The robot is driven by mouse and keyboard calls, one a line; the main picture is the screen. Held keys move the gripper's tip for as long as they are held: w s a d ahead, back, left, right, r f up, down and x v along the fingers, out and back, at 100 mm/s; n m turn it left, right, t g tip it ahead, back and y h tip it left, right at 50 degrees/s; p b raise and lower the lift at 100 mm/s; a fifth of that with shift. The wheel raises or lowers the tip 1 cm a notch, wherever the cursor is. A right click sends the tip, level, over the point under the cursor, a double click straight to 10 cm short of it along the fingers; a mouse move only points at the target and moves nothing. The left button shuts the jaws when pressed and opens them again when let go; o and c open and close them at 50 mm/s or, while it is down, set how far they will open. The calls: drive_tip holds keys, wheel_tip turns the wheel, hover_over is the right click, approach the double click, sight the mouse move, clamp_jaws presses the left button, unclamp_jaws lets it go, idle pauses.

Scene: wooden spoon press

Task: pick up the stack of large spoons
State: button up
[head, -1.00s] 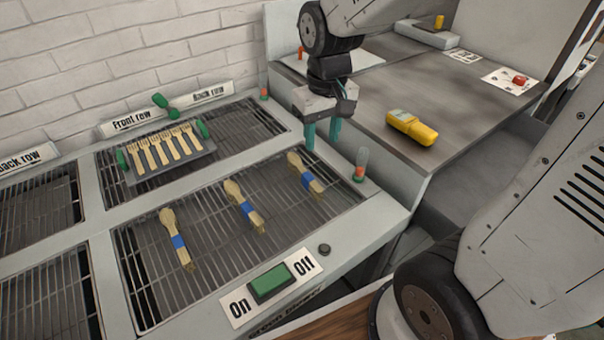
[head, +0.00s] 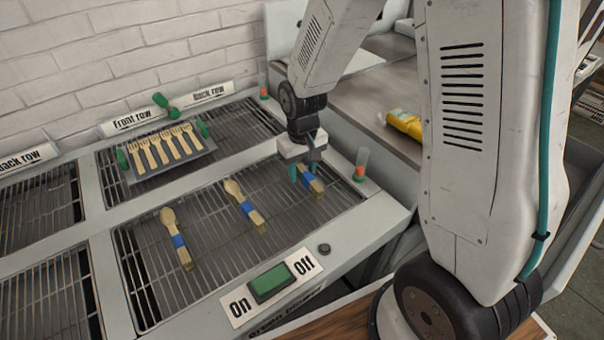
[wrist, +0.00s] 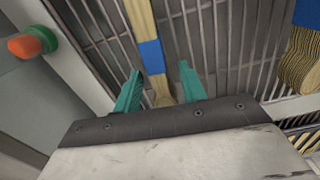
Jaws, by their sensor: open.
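Three banded stacks of wooden utensils lie on the front grate (head: 205,285), each with a blue band: a left stack (head: 177,240), a middle stack (head: 244,208) and a right stack (head: 317,188). My gripper (head: 306,176) is open over the right stack, which its fingers partly hide in the head view. In the wrist view the stack (wrist: 143,22) runs down between the two teal fingers of my gripper (wrist: 160,84), its near end level with them. I see no contact. How far the fingertips reach down beside it is hard to tell.
A grey tray of wooden forks (head: 170,150) with green handles sits on the back grate. A clear tube with an orange part (head: 361,165) stands right of the right stack. A green On/Off switch (head: 270,283) is at the front. A yellow device (head: 405,124) lies on the table.

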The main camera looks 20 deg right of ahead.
drive_tip(key=shift+f, duration=0.5)
drive_tip(key=shift+c, duration=0.3)
clamp_jaws()
drive_tip(key=shift+r, duration=0.15)
